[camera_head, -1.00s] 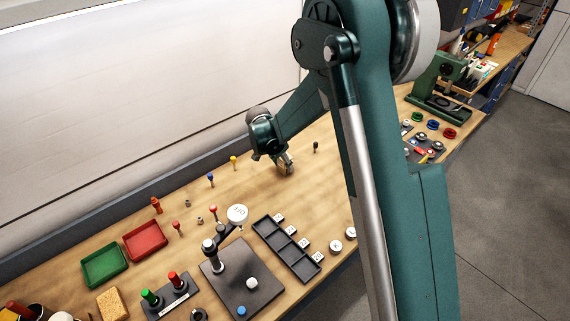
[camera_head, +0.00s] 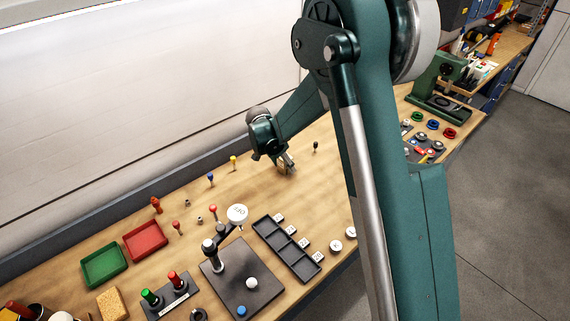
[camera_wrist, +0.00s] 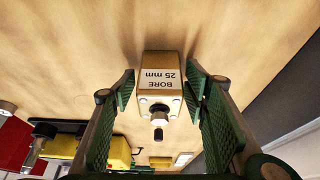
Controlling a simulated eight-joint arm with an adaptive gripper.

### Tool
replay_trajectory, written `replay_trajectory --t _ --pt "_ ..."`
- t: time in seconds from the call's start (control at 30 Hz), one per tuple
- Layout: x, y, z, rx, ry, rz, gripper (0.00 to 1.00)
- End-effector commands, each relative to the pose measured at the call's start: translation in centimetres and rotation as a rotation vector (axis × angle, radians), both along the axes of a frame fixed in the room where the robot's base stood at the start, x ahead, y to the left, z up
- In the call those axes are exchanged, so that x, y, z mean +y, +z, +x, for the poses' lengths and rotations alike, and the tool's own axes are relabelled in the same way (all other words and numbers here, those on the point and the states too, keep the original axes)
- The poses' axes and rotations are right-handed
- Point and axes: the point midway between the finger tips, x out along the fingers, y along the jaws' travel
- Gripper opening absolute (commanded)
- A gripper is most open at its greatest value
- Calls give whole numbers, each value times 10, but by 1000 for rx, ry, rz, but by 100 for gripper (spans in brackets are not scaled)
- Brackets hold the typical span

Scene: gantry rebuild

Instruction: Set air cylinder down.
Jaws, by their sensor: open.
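The air cylinder (camera_wrist: 160,78) is a pale tan block marked "BORE 25 mm", with a dark-tipped rod at its near end. In the wrist view it rests over the wooden bench top between my fingers. My gripper (camera_wrist: 162,88) is open, one green ribbed pad on each side, with a narrow gap showing on both sides. In the head view my gripper (camera_head: 287,167) is low over the back part of the bench; the cylinder is small there and mostly hidden by the fingers.
On the bench (camera_head: 330,150), a small black peg (camera_head: 315,146) stands just right of my gripper. Yellow (camera_head: 234,161) and blue (camera_head: 210,178) pegs stand to its left. A black compartment tray (camera_head: 288,251) and a dark plate with a post (camera_head: 245,287) are nearer.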

Motion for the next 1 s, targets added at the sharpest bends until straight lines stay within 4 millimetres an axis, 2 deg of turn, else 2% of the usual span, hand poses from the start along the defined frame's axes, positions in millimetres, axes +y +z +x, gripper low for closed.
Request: replay_trajectory --t 0.27,0.8,1.0 --pt "6 22 -7 0 1 0 45" --pt "27 94 -27 0 1 0 45" --pt "32 108 -31 0 0 0 45"
